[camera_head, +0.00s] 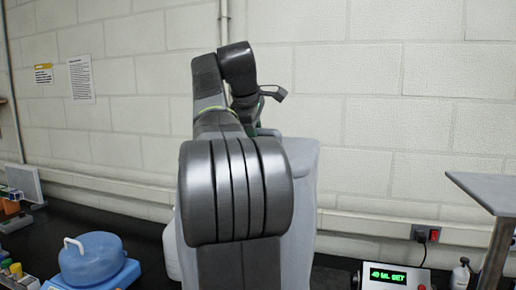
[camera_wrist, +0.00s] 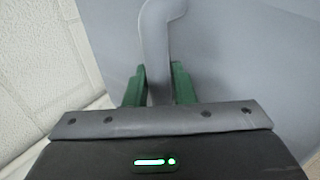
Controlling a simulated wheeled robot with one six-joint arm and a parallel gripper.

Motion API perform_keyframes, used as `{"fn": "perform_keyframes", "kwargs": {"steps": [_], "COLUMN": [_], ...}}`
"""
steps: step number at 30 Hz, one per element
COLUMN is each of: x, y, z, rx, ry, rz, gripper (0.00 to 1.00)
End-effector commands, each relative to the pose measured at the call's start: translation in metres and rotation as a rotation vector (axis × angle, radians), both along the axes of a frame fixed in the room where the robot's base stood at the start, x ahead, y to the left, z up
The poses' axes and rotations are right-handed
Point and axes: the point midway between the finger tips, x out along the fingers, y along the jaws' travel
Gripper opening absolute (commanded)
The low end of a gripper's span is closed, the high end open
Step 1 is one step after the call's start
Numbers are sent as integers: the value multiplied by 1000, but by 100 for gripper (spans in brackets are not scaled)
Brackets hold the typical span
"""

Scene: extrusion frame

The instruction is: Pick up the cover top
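I take the large pale grey box-like body (camera_head: 303,185) behind my arm in the head view to be the cover top. Its grey surface (camera_wrist: 235,60) fills much of the wrist view. A grey handle-like bar (camera_wrist: 157,45) with a bent top stands out in front of that surface. My gripper (camera_wrist: 158,88) has its two green fingers on either side of this bar, very close to it. I cannot tell whether they press on it. In the head view my arm hides most of the gripper and the middle of the cover.
A blue round-lidded device (camera_head: 92,258) with a white handle stands at lower left. A display box (camera_head: 392,277) with green text and a grey raised table (camera_head: 490,190) are at right. The white block wall (camera_head: 400,110) is close behind the cover.

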Motion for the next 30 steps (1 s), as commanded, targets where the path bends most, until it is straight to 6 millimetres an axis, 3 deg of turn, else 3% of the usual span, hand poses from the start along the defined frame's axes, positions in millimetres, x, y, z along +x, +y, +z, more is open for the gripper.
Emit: {"fn": "perform_keyframes", "kwargs": {"steps": [1,3,16,29,30], "x": [0,0,0,1,-10], "y": [0,0,0,0,4], "z": [0,0,4,38,35], "rx": [0,0,-1,0,0], "ry": [0,0,-2,-3,-3], "rz": [0,0,0,1,3], "gripper": [12,0,0,0,0]}}
